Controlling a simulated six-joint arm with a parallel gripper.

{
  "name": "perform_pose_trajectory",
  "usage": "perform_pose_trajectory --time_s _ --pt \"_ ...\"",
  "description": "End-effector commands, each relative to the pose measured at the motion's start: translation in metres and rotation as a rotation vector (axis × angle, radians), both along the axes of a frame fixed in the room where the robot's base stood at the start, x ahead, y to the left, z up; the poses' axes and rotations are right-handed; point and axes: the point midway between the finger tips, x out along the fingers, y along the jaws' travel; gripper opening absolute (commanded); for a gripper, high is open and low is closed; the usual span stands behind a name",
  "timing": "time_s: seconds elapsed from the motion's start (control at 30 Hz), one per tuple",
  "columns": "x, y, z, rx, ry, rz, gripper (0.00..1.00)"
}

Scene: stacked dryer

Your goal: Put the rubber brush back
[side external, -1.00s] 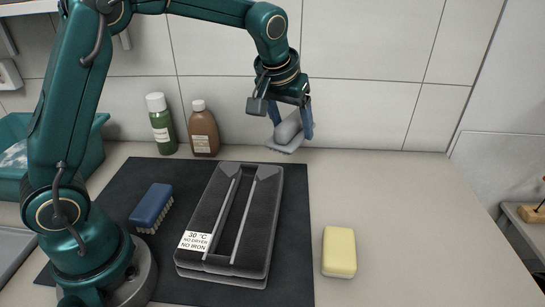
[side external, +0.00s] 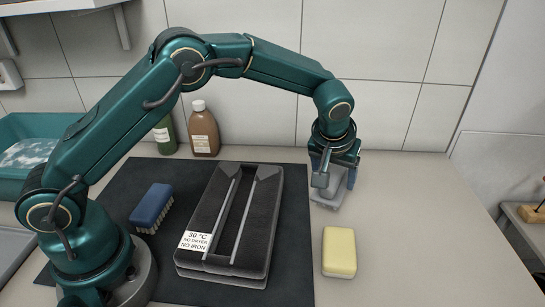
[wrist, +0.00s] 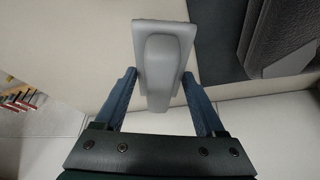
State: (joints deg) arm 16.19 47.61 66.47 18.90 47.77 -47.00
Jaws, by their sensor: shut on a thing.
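The rubber brush appears to be the grey block with a raised handle (side external: 327,199), low over the bare counter just right of the dark mat. I cannot tell whether it touches the counter. My gripper (side external: 336,178) points down and is shut on it, hiding part of it. In the wrist view the brush (wrist: 163,58) sits between the blue fingers of my gripper (wrist: 160,82), its flat base facing away from the palm.
A black stacked dryer part (side external: 212,230) with two rails and a care label lies on the dark mat (side external: 120,185). A blue bristle brush (side external: 152,207) is left of it. A yellow sponge (side external: 339,251) lies in front of my gripper. A brown bottle (side external: 204,132) stands behind.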

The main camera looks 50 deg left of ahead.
Motion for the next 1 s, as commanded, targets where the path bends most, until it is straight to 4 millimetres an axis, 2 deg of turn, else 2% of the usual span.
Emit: perform_pose_trajectory --time_s 0.1,0.2,0.77,0.8,0.87,1.0 --pt "-0.001 0.000 -0.019 0.001 0.005 0.000 0.20" --pt "-0.001 0.000 -0.027 -0.001 0.002 0.000 0.20" --pt "-0.001 0.000 -0.036 -0.001 0.002 0.000 0.20" --pt "-0.001 0.000 -0.036 -0.001 0.002 0.000 0.79" --pt "0.000 0.000 -0.036 -0.002 0.002 0.000 1.00" --pt "0.000 0.000 -0.035 -0.001 0.001 0.000 1.00"
